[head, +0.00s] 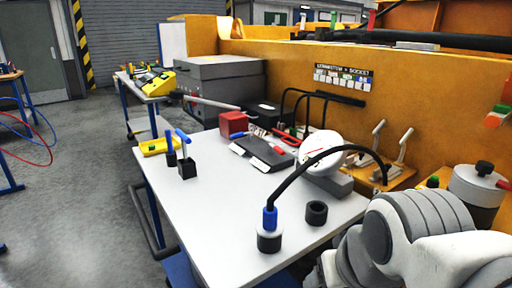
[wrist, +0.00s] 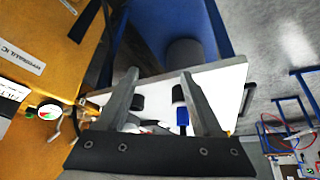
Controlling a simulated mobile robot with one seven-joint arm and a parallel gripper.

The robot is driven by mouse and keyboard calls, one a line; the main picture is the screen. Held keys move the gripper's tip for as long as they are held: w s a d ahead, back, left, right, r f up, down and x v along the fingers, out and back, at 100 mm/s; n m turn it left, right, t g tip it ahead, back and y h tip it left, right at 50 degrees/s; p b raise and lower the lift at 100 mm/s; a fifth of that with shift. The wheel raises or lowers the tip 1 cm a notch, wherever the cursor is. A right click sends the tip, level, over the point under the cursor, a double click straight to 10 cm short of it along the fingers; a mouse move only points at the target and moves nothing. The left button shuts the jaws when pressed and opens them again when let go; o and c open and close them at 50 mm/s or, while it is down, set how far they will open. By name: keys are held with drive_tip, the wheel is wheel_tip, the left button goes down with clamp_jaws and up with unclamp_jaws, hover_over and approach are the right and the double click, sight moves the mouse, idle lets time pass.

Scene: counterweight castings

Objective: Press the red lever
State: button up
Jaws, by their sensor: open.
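I cannot tell for certain which part is the red lever. Candidates in the head view are a red box (head: 233,124) with a grey rod beside it, and red-handled parts (head: 286,138) near a dark flat plate (head: 263,152). All of them are on the white table (head: 215,215). My gripper (wrist: 159,78) shows only in the wrist view, its two fingers spread with nothing between them. Beyond the fingers is the white table (wrist: 222,88), with a dark ring and a blue-topped part (wrist: 182,117). No red lever is clear there.
A black cable arches over the table from a blue plug (head: 269,218). A black ring (head: 316,212), a blue-handled lever on a black block (head: 187,168) and pale-handled levers (head: 404,141) stand around. The orange wall (head: 430,100) bounds the far side. The table's front left is clear.

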drive_tip(key=shift+r+p, duration=0.3)
drive_tip(key=shift+r, duration=0.1)
drive_tip(key=shift+c, duration=1.2)
wheel_tip(320, 180, up, 5)
drive_tip(key=p, duration=0.4)
drive_tip(key=shift+f+p, duration=0.1)
drive_tip(key=shift+p, duration=0.25)
drive_tip(key=c, duration=0.7)
wheel_tip(320, 180, up, 15)
drive_tip(key=p, duration=1.5)
clamp_jaws()
drive_tip(key=shift+s+f, duration=0.1)
